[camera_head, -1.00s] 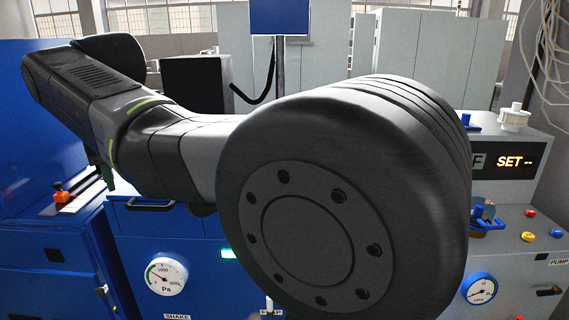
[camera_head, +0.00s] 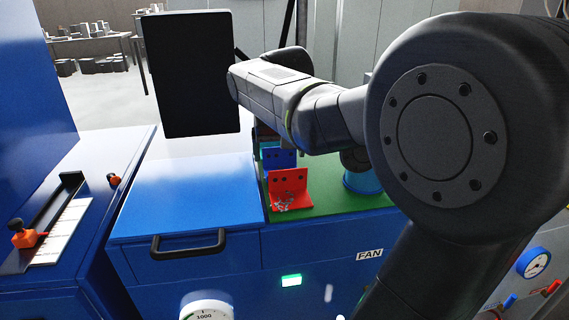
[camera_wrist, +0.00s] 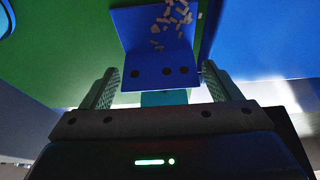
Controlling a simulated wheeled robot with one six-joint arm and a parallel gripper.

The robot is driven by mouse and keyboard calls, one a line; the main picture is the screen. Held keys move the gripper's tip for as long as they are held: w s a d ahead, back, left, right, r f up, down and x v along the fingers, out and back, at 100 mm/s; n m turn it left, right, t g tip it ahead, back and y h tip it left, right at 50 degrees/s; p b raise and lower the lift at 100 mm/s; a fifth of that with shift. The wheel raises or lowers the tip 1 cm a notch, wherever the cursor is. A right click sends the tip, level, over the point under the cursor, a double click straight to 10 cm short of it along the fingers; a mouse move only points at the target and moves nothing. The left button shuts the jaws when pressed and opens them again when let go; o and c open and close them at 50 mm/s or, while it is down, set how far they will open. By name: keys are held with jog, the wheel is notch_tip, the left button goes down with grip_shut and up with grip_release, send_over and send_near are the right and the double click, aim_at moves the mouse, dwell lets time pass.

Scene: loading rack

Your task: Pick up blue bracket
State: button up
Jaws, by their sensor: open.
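The blue bracket (camera_wrist: 155,45) is an angled plate with holes and shows between the two fingers of my gripper (camera_wrist: 160,85) in the wrist view. Small pale bits lie on its flat part. The fingers are open, one on each side of it, with gaps visible; I cannot tell if either touches. In the head view the blue bracket (camera_head: 279,158) stands behind a red bracket (camera_head: 291,190), on a green surface (camera_head: 335,200). My arm hides most of the gripper there.
A teal piece (camera_wrist: 164,97) shows just beyond the blue bracket's holed edge. A blue round part (camera_head: 361,180) stands right of the brackets. A blue cabinet top (camera_head: 185,195) with a black handle (camera_head: 188,244) is clear on the left. A black panel (camera_head: 190,75) rises behind.

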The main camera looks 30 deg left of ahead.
jog(key=shift+x, duration=0.95)
jog(key=shift+d, duration=0.1)
jog(key=shift+c, duration=0.2)
jog(key=c, duration=0.8)
jog(key=shift+r, duration=0.1)
